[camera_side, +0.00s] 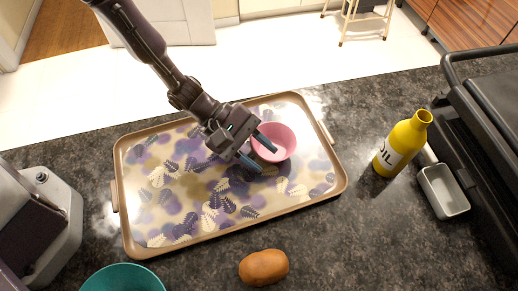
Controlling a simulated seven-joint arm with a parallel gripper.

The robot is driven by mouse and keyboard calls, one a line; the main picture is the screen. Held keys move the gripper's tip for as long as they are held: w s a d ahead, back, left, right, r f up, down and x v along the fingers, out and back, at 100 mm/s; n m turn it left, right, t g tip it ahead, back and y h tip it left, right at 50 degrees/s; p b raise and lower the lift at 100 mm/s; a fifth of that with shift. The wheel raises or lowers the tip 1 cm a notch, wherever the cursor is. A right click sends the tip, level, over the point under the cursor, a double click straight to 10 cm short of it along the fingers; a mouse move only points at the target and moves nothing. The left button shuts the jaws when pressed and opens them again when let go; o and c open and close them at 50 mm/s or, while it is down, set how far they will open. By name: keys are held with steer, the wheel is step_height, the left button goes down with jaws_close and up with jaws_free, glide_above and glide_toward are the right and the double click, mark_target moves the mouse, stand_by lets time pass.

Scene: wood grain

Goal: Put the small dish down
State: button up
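A small pink dish (284,137) sits upright over the right half of a patterned tray (127,213). It appears to rest on the tray, though contact under it is hard to see. My gripper (269,160) reaches in from the upper left, at the dish's left side. Its two blue-grey fingers are clearly apart. One finger crosses over the dish's opening, and the other is outside, by its lower left edge. The near rim lies between them, and I see no finger pressed on it. The fingers hide part of the dish.
A yellow oil bottle (407,143) and a small metal tin (444,191) stand right of the tray, beside a dark grill-like appliance (490,120). A brown bread-like item (264,267) and a teal bowl (122,279) are in front. A grey appliance (62,212) is at left.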

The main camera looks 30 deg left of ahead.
steer(key=shift+r, duration=0.1)
steer(key=v, duration=1.2)
steer(key=s+a+r+m+y, duration=0.2)
steer(key=a+r+m, duration=0.15)
steer(key=r, duration=0.35)
steer(key=s+a+r+m+y, duration=0.25)
steer(key=r+m, duration=0.25)
steer(key=r, duration=0.3)
steer(key=s+a+r+m+t+y, duration=0.2)
steer(key=s+a+r+y, duration=0.1)
steer(key=s+a+r, duration=0.2)
steer(key=s+a+r+m+t+y, duration=0.2)
steer(key=s+a+r, duration=0.4)
steer(key=a, duration=0.3)
steer(key=shift+a+m+t+y, duration=0.35)
steer(key=shift+t+y, duration=0.25)
steer(key=shift+y, duration=0.45)
